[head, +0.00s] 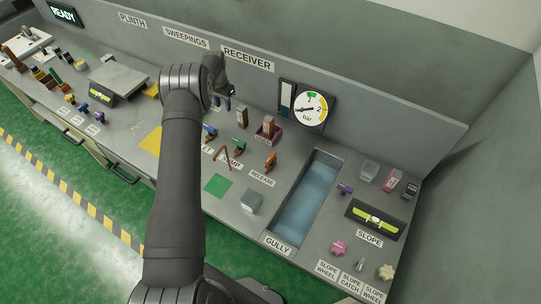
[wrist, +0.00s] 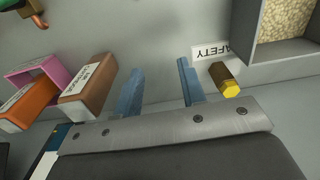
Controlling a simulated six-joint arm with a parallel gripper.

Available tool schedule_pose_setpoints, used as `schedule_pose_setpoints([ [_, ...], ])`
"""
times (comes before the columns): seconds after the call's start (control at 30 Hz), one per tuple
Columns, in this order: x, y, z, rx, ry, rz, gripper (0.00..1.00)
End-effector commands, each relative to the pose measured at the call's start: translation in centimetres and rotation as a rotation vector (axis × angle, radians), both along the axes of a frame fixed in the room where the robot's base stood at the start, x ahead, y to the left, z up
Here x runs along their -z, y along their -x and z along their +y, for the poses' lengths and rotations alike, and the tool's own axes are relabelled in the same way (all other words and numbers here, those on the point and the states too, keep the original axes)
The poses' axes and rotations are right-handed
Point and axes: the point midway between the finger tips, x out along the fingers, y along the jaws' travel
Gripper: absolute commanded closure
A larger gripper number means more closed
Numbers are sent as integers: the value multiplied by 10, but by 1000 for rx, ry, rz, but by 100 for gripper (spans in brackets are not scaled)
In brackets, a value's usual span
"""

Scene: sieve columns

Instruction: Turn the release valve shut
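The release valve (head: 270,161) is an orange-brown handle on the grey bench, behind the RELEASE label (head: 262,179) in the head view. I cannot tell from its angle whether it is open or shut. My gripper (head: 226,104) is up and to the left of it, near the back wall, apart from the valve. In the wrist view my gripper (wrist: 160,88) has its two blue fingers spread with bare grey surface between them, so it is open and empty. The release valve is not clearly identifiable in the wrist view.
A green-handled valve (head: 239,146) and a blue one (head: 210,132) stand left of it. A boxed brown block (head: 267,127) is behind it. The gully (head: 309,198) lies right. A yellow-ended hexagonal piece (wrist: 226,82) lies near my fingers.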

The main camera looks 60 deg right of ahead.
Motion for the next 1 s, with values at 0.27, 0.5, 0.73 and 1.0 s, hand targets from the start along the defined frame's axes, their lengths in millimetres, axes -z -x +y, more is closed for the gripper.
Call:
schedule_pose_setpoints([
  [0.27,-74,58,12,-74,31,-14,63],
  [0.5,-123,176,39,-1,13,-2,63],
  [0.73,-152,261,87,51,-2,5,63],
  [1.0,-157,292,112,69,-12,7,63],
])
